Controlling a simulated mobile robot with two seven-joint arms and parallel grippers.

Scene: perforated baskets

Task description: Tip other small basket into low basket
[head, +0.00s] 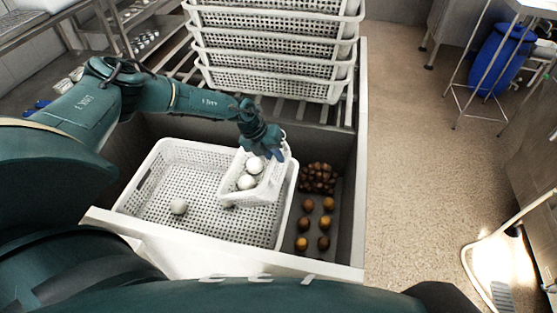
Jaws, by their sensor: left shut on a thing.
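The low basket (150,212) is a wide white perforated basket inside a grey bin. One white round thing (179,206) lies on its floor at the left. My left gripper (264,150) is shut on a small white perforated basket (262,190) and holds it over the right part of the low basket. The small basket looks tilted toward the front left. White round things (247,181) lie in it. The gripper's fingertips are partly hidden at the small basket's far rim. My right gripper is not in view.
Brown and orange round fruits (319,178) lie in the bin right of the low basket. A stack of white perforated baskets (275,50) stands behind on a slatted rack. A blue barrel (500,60) stands at the far right.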

